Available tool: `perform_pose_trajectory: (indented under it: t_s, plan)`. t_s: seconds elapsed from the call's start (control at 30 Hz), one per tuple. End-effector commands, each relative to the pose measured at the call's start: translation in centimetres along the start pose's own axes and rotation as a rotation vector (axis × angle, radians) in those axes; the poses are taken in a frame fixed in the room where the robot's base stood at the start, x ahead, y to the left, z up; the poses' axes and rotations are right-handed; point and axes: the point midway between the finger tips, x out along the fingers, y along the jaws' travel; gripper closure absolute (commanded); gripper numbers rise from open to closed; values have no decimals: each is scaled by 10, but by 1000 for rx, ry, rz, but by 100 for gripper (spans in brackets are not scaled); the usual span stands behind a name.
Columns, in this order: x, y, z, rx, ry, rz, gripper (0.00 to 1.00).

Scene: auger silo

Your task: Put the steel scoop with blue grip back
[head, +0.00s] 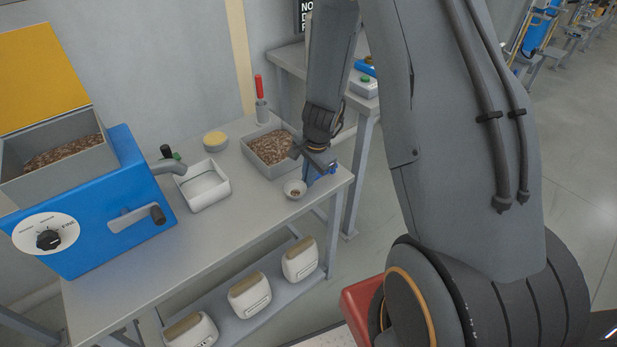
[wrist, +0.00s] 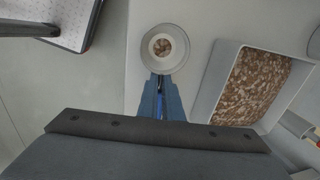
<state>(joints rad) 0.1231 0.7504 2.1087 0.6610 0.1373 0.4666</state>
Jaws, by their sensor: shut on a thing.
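My gripper (head: 318,173) is over the right end of the workbench, with its blue fingers shut. In the wrist view the fingers (wrist: 160,102) are closed on a thin blue grip. A round, pale steel bowl with some brown pellets inside (wrist: 163,47) lies just beyond the fingertips; I take it as the bowl of the steel scoop. It also shows in the head view as a small pale bowl (head: 295,189) close to the fingers. Most of the grip is hidden between the fingers. I cannot tell whether the bowl touches the bench.
A grey bin of brown pellets (head: 271,148) stands beside my gripper. Behind it, a red-handled tool (head: 259,88) stands upright in a holder. A white tray (head: 203,184) sits under the spout of a blue machine (head: 95,215). A round yellow-topped tub (head: 215,140) is near the wall.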

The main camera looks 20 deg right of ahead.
Motion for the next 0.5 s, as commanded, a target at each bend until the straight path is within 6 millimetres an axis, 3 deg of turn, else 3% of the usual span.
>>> perform_pose_trajectory:
  t_s: [0.3, 0.33, 0.43, 0.5]
  plan:
    - [5, 1, 0, 0, 0, 0, 100]
    - [4, 1, 0, 1, 0, 0, 89]
    - [4, 1, 0, 1, 0, 0, 72]
    - [4, 1, 0, 0, 0, 0, 72]
